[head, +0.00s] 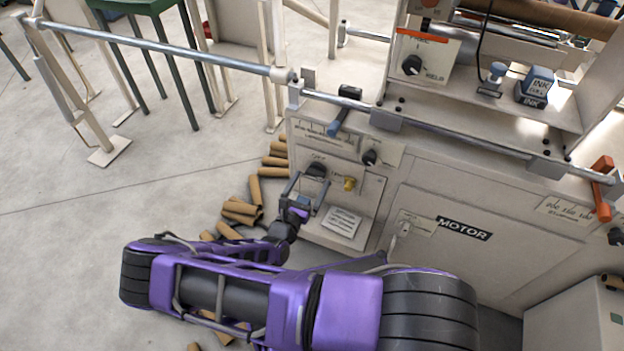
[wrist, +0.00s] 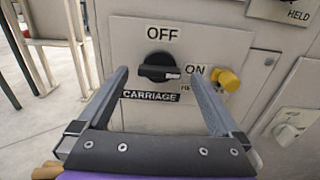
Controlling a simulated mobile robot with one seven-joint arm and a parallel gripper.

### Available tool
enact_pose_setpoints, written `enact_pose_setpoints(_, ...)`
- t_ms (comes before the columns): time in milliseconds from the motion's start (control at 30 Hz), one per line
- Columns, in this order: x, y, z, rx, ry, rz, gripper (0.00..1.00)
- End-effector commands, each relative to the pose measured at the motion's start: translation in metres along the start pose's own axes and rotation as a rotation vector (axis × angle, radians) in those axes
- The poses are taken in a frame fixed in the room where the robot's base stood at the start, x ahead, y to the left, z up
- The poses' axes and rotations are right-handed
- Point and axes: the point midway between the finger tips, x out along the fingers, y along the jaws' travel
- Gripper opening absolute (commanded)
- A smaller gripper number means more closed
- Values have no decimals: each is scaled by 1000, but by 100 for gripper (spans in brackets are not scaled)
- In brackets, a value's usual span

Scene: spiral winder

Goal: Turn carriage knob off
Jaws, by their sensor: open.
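The carriage knob (wrist: 158,68) is a black rotary knob on a pale plate, with OFF above it, ON to its right and a CARRIAGE label (wrist: 150,95) below. In the wrist view its white pointer mark points right, toward ON. In the head view the knob (head: 316,170) shows just above my gripper. My gripper (wrist: 163,78) is open and empty, with one finger on each side of the knob in the picture. I cannot tell whether the fingertips touch the panel. In the head view my gripper (head: 306,190) is at the left part of the machine's front.
A yellow knob (wrist: 228,80) sits close by the right finger; it also shows in the head view (head: 349,184). Another black knob (head: 370,157) is up and right. Cardboard tubes (head: 240,210) lie on the floor at left.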

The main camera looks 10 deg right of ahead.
Motion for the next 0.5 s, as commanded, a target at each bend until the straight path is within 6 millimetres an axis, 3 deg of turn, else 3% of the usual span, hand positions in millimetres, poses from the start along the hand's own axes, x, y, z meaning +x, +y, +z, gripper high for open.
enact_pose_setpoints(200,16,0,0,1,0,0,100)
enact_pose_setpoints(467,18,0,0,0,0,1,100)
enact_pose_setpoints(500,18,0,0,0,0,1,96)
